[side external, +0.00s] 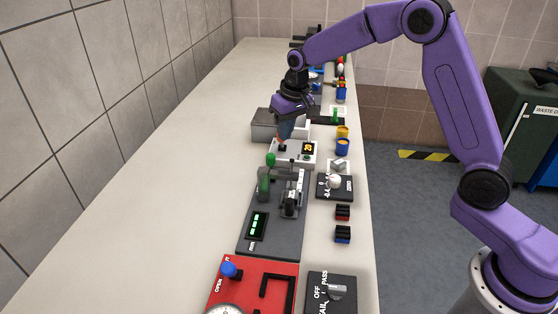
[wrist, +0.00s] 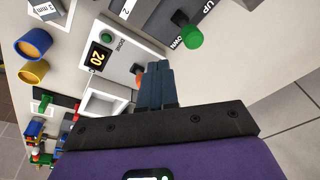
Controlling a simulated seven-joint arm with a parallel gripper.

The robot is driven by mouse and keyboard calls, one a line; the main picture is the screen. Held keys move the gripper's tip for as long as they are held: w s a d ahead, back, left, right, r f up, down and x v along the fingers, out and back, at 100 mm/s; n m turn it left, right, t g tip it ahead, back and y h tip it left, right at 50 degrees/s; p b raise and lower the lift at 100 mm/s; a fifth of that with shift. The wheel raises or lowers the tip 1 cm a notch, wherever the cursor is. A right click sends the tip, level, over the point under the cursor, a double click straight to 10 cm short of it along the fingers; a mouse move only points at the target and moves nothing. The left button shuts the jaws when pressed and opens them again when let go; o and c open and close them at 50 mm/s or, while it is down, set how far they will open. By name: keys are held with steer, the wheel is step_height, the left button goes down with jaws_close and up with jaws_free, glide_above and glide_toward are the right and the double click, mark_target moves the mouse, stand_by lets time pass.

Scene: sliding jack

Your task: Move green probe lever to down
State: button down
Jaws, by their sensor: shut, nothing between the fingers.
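The probe lever's green knob (side external: 271,159) stands at the far end of a dark grey plate (side external: 267,238) in the side view, close to a white box. In the wrist view the green knob (wrist: 191,35) overlaps the printed word DOWN; UP is printed further right. I cannot tell the lever's exact setting. My gripper (side external: 283,143) is shut and empty, pointing down over the white box, just beyond the knob and apart from it. In the wrist view its shut fingers (wrist: 152,72) lie left of and below the knob. A small orange part shows at the tips.
The white box (side external: 292,161) has a display reading 20 (wrist: 100,58) and a button near my fingertips. A grey clamp-like device (side external: 291,192) stands beside the lever. A yellow and a blue cup (side external: 343,146) are at right. The counter's left side is bare.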

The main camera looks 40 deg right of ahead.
steer(key=s+r+n+t, duration=0.2)
steer(key=s+n+t, duration=0.15)
steer(key=n, duration=0.25)
steer(key=n+t+y, duration=0.2)
steer(key=n, duration=0.5)
glide_toward(271, 168)
steer(key=shift+g, duration=0.25)
steer(key=shift+w+a+f, duration=0.55)
steer(key=shift+w+f, duration=0.05)
steer(key=shift+f, duration=0.15)
steer(key=shift+w+a+f, duration=0.55)
steer(key=shift+w+f, duration=0.05)
steer(key=shift+f, duration=0.15)
